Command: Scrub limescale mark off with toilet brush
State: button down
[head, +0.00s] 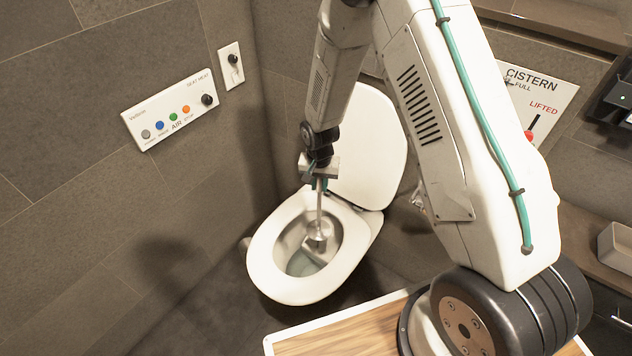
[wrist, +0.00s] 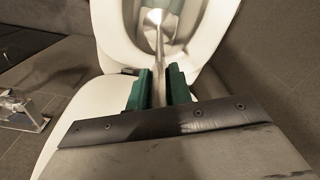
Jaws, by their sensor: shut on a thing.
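My gripper (head: 320,183) is shut on the handle of the toilet brush (head: 319,207), above the open toilet. In the wrist view my gripper's green fingers (wrist: 160,88) press on both sides of the brush's metal handle (wrist: 159,60). The brush points down and its head (head: 316,240) is inside the toilet bowl (head: 264,263), near the bowl's inner wall. The toilet lid (head: 371,140) is raised. The limescale mark cannot be made out; the brush head may hide it.
A control panel (head: 170,108) with coloured buttons and a small wall plate (head: 231,66) are on the left wall. A cistern sign (head: 545,90) with a red lever is at the right. A wood-topped surface (head: 345,335) is in front. A clear object (wrist: 22,112) shows at the left in the wrist view.

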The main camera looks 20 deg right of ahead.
jog(key=s+d, duration=0.2)
jog(key=s, duration=0.1)
jog(key=shift+d+r, duration=0.1)
dwell(0.7)
jog(key=shift+r, duration=0.1)
jog(key=shift+r, duration=2.4)
